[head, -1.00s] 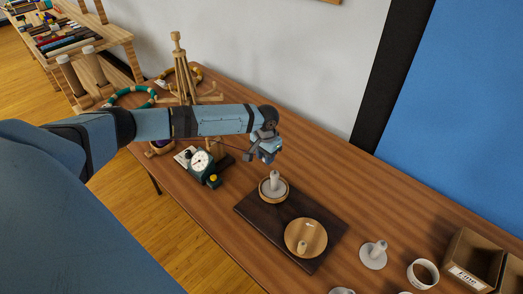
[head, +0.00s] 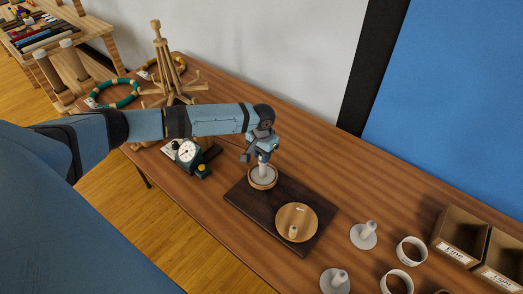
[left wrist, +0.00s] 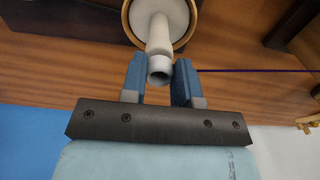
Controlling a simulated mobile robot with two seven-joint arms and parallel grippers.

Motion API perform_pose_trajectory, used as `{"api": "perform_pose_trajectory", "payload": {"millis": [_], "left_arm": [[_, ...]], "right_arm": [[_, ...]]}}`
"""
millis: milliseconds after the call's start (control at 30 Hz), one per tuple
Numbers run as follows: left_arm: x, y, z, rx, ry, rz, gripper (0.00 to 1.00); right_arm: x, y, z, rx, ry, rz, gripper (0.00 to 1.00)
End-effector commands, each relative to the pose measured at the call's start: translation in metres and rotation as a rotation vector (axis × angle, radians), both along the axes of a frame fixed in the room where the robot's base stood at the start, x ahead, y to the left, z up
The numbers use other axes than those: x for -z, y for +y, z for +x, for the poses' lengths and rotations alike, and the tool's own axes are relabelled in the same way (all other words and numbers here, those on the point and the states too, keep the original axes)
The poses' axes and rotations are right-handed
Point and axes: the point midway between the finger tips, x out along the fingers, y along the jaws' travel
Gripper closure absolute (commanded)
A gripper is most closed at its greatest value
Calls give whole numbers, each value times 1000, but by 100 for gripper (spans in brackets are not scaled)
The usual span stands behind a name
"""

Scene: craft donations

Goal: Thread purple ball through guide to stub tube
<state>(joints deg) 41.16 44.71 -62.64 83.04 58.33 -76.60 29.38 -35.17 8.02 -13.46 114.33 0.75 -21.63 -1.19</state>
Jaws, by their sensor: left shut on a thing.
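The white stub tube (head: 263,172) stands on a round wooden-rimmed base at the left of the dark board (head: 245,195). My left gripper (head: 264,156) is over its top. In the left wrist view, the stub tube (left wrist: 156,28) reaches toward the gap between my left fingertips (left wrist: 160,75), and a pale hollow end shows there. The purple yarn (left wrist: 255,71) runs taut from the right-hand finger to the picture's edge. I cannot tell whether the fingers touch the tube. My arm hides the purple ball and the guide. My right gripper is not in view.
A green dial device (head: 187,152) stands left of the board, with a wooden stand (head: 163,60) behind. A wooden disc with a peg (head: 305,218) is on the board's right. White stubs (head: 364,237), white rings (head: 411,251) and labelled boxes (head: 460,232) lie further right.

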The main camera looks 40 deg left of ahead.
Motion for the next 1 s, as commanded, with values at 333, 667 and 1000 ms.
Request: {"api": "perform_pose_trajectory", "payload": {"millis": [333, 667, 1000], "left_arm": [[3, 0, 0, 1, 0, 0, 93], [3, 0, 0, 1, 0, 0, 42], [-12, 1, 1, 0, -2, 0, 42]], "right_arm": [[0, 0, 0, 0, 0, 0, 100], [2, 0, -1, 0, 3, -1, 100], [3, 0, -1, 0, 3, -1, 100]]}}
